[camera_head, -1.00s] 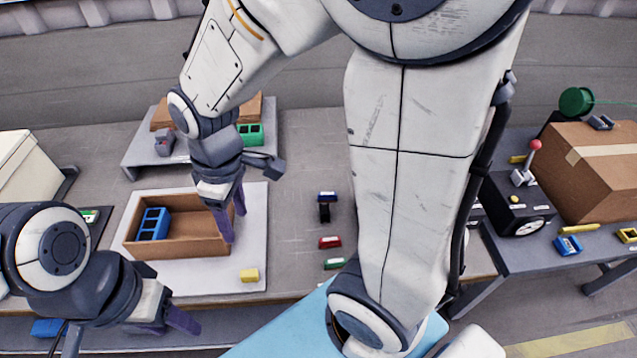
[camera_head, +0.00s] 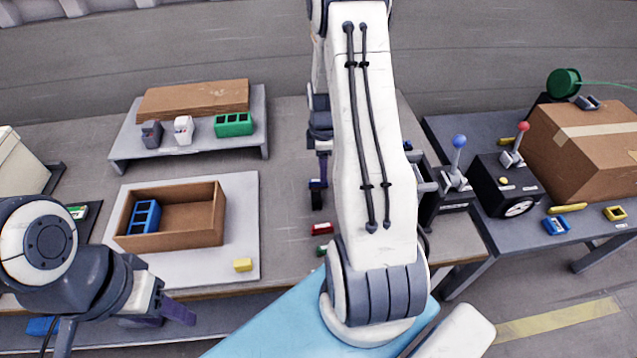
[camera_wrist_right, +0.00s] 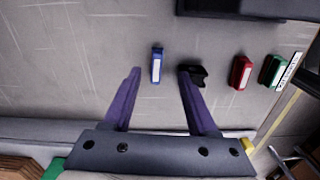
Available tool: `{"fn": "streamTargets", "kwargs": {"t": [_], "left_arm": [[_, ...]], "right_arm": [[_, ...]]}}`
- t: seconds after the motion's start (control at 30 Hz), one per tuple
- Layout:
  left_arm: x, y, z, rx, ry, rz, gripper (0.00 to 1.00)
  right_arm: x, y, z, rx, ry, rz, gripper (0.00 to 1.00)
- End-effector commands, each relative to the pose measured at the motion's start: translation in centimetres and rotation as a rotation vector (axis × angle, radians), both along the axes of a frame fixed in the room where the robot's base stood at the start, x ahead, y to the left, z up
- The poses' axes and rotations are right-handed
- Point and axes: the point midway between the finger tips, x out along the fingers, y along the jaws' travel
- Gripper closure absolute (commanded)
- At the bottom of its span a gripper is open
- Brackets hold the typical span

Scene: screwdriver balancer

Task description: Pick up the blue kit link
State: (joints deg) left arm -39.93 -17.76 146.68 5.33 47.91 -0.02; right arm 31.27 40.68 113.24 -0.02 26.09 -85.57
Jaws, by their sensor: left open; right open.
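The blue kit link (camera_wrist_right: 156,65), a small block with a pale label, lies on the grey table. My left gripper (camera_head: 170,312) is open and empty at the lower left, away from the link.
A black piece (camera_wrist_right: 195,74) lies by my right fingertip. A red link (camera_wrist_right: 241,71) and a green link (camera_wrist_right: 273,70) lie further along the row. A cardboard box (camera_head: 215,228) holding a blue bin (camera_head: 145,215) stands left. A lever box (camera_head: 500,185) stands right.

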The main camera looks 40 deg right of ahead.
Motion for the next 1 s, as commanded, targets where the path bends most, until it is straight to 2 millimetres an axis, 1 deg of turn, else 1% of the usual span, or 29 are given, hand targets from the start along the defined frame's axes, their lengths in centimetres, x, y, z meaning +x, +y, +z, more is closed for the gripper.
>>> {"fn": "streamTargets", "kwargs": {"t": [0.13,0.27,0.4,0.5,0.7,0.73,0.77,0.8,0.87,0.9,1.0], "left_arm": [[0.0,0.0,0.4,0.0,0.0,0.0,0.5],[0.0,0.0,0.9,0.0,0.0,0.0,0.5],[0.0,0.0,1.1,0.0,0.0,0.0,0.5],[0.0,0.0,1.1,0.0,0.0,0.0,0.5],[0.0,0.0,1.1,0.0,0.0,0.0,0.5],[0.0,0.0,1.0,0.0,0.0,0.0,0.5],[0.0,0.0,1.0,0.0,0.0,0.0,0.5],[0.0,0.0,1.0,0.0,0.0,0.0,0.5],[0.0,0.0,1.0,0.0,0.0,0.0,0.5],[0.0,0.0,1.0,0.0,0.0,0.0,0.5],[0.0,0.0,1.1,0.0,0.0,0.0,0.5]], "right_arm": [[0.1,-0.1,-1.2,0.001,0.002,0.0,0.41],[0.2,-0.3,-3.0,0.002,0.003,-0.001,0.41],[0.3,-0.3,-4.8,0.001,0.002,-0.001,0.41],[0.4,-0.4,-5.3,0.0,0.0,-0.001,0.41],[0.4,-0.4,-5.4,-0.001,-0.001,-0.001,0.41],[0.4,-0.4,-5.4,-0.001,-0.001,-0.001,0.49],[0.4,-0.4,-5.4,-0.001,-0.001,-0.001,0.6],[0.4,-0.4,-5.4,-0.001,-0.001,-0.001,0.76],[0.4,-0.4,-5.4,-0.001,-0.001,-0.001,0.99],[0.4,-0.4,-5.4,-0.001,-0.001,-0.001,1.0],[0.4,-0.4,-5.4,-0.001,-0.001,-0.001,1.0]]}}
